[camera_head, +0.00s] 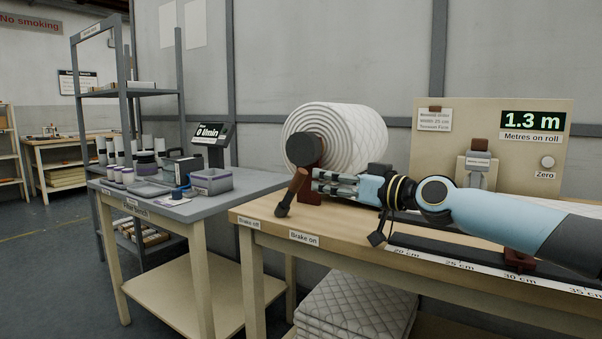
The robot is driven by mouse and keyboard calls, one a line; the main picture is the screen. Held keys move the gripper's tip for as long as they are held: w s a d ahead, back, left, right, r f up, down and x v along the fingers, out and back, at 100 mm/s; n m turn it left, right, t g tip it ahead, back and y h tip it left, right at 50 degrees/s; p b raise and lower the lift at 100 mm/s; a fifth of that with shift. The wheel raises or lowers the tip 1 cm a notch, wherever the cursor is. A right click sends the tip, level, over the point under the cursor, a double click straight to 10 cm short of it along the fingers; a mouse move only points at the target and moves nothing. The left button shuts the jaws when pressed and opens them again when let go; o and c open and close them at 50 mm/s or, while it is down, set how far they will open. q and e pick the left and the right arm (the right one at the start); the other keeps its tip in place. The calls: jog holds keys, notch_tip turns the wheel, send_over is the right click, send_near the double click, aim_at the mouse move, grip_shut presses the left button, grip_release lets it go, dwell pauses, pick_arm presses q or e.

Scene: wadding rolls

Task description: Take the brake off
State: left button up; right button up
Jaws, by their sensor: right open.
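The brake lever (291,193) is a brown bar with a dark end. It slants down and to the left from beside the roll's dark hub (304,150). Its lower end is above the bench between the "Brake off" label (249,223) and the "Brake on" label (304,238); I cannot tell which one it is set to. The white wadding roll (352,125) stands behind. My right gripper (317,181) comes in from the right, open, its fingertips just right of the lever. I cannot tell whether they touch it. My left gripper is not in view.
The wooden bench (265,212) carries a dark ruler strip (450,251) at its front right. A panel (436,148) behind reads 1.3 m on the roll. A grey side table (210,207) with bins and jars is at left. Folded wadding (350,305) lies underneath.

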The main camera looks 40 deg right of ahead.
aim_at(301, 173)
jog(key=x, duration=0.8)
jog(key=shift+w, duration=0.4)
grip_shut()
